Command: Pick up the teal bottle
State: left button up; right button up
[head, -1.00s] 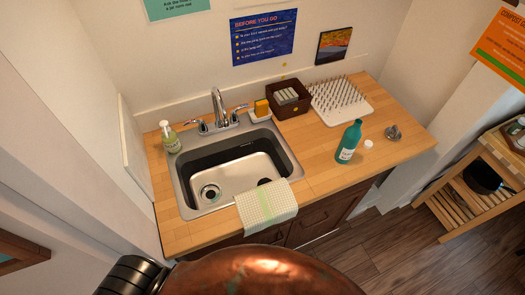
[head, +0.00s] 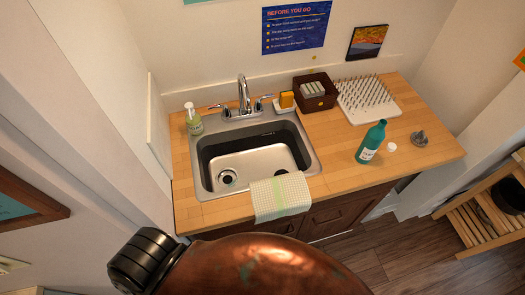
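The teal bottle (head: 371,142) with a white label stands upright on the wooden counter (head: 330,153), right of the sink and near the front edge. A small white cap-like object (head: 391,147) lies just right of it. Neither of my grippers shows in the head view. A copper-coloured rounded part with a black ribbed joint fills the bottom of the view, well apart from the bottle.
A sink (head: 208,193) with a faucet (head: 244,95) takes up the counter's left half. A towel (head: 281,197) hangs over its front edge. Behind the bottle stand a white spiked drying rack (head: 368,98) and a dark box (head: 315,90). A metal stopper (head: 420,138) lies right. A wooden shelf (head: 490,205) stands at far right.

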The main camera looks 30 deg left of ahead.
aim_at(375, 136)
jog(key=u, duration=2.25)
jog(key=k, duration=0.85)
jog(key=z, duration=1.35)
jog(key=i, duration=0.5)
jog(key=z, duration=0.1)
